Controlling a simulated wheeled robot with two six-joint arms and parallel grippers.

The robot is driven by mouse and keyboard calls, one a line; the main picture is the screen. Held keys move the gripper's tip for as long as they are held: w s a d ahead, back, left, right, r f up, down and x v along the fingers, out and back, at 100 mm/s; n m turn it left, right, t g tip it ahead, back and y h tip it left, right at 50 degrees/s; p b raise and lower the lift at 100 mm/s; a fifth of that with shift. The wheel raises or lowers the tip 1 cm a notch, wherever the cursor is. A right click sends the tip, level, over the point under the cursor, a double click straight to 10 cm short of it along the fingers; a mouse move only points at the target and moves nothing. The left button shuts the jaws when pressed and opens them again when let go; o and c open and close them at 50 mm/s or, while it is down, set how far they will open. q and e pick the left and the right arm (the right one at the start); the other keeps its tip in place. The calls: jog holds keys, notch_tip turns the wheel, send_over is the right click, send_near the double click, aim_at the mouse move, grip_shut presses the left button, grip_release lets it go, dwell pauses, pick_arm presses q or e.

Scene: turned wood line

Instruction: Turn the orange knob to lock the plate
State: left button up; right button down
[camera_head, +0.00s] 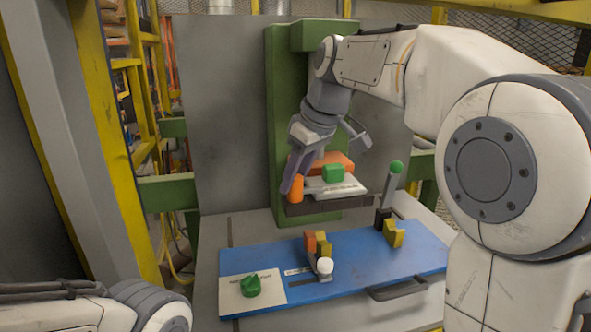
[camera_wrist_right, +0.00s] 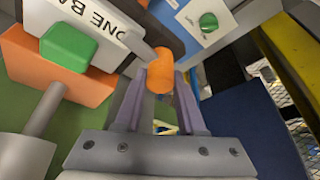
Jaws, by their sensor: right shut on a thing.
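The orange knob (camera_head: 296,188) is a short cylinder at the left front of a dark ledge on the green column. It also shows in the right wrist view (camera_wrist_right: 160,74). My right gripper (camera_head: 291,180) reaches down to it from above, and in the wrist view its purple fingers (camera_wrist_right: 163,88) are on either side of the knob, shut on it. A pale plate (camera_head: 345,187) with dark lettering lies beside the knob on the ledge, with a green block (camera_head: 333,173) and an orange block (camera_head: 337,159) above it. My left gripper is out of view.
Below is a blue board (camera_head: 350,262) with a green knob (camera_head: 250,286) on a white panel, a white-capped lever (camera_head: 325,266), yellow and orange blocks, and a green-balled lever (camera_head: 397,168). A dark handle (camera_head: 397,289) is at its front edge.

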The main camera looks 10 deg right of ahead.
jog(key=shift+r+n+y+p, duration=0.1)
jog(key=shift+n+y+p, duration=0.2)
jog(key=shift+n, duration=0.6)
jog(key=c, duration=0.5)
grip_release()
jog(key=v, duration=0.2)
jog(key=shift+d+r, duration=0.1)
jog(key=shift+r, duration=0.25)
jog(key=s+d+b, duration=0.1)
jog(key=s+d, duration=0.7)
jog(key=shift+s+d, duration=0.35)
jog(key=shift+r, duration=0.1)
